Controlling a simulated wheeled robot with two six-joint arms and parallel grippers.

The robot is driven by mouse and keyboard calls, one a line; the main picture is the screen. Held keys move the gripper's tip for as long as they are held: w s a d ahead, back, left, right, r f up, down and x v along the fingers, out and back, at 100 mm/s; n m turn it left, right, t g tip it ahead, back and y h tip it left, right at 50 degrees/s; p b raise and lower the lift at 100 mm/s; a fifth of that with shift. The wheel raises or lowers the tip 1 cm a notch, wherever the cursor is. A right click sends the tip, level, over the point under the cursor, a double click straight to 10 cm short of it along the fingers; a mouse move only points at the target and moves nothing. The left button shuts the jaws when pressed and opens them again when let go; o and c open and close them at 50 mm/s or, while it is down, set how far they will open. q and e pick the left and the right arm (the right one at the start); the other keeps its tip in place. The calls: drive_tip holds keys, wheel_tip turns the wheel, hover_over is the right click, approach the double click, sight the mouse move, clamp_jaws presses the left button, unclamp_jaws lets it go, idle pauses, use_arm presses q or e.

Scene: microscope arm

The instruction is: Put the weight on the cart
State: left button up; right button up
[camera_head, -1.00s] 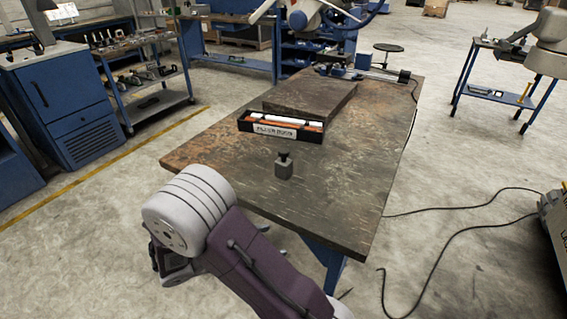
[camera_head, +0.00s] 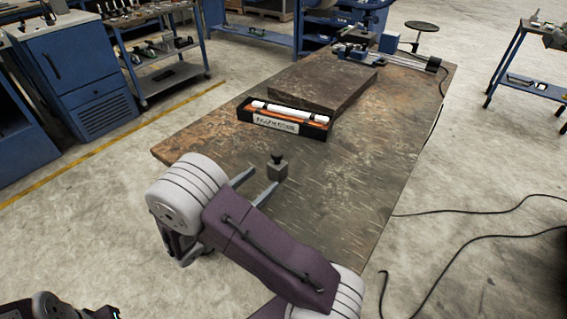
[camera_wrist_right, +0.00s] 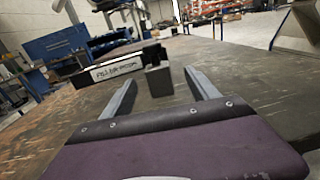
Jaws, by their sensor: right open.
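The weight (camera_head: 277,170) is a small grey block with a dark knob on top, upright on the brown worktable (camera_head: 340,215). My right gripper (camera_head: 266,178) is open and empty, low over the table. Its two fingers point at the weight, which stands at the fingertips. In the right wrist view the weight (camera_wrist_right: 158,81) shows between the ends of the open fingers, with no clear contact. A blue-framed shelf trolley (camera_head: 172,76) with tools stands on the floor at the upper left. I cannot tell whether it is the cart. My left gripper is not in view.
A black box (camera_head: 300,130) with white and orange rods and a label lies behind the weight. Behind it is a thick slab (camera_head: 325,84). A blue cabinet (camera_head: 75,75) stands at the left. Cables (camera_head: 480,235) lie on the floor at the right. The table's right part is clear.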

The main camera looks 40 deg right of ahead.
sight(272, 168)
drive_tip(key=x, duration=0.3)
drive_tip(key=shift+d, duration=0.2)
drive_tip(key=x, duration=0.1)
drive_tip(key=b+x, duration=0.1)
drive_tip(key=x, duration=0.3)
drive_tip(key=shift+w+d+f, duration=0.1)
drive_tip(key=shift+w+f, duration=0.05)
drive_tip(key=shift+w, duration=0.15)
clamp_jaws()
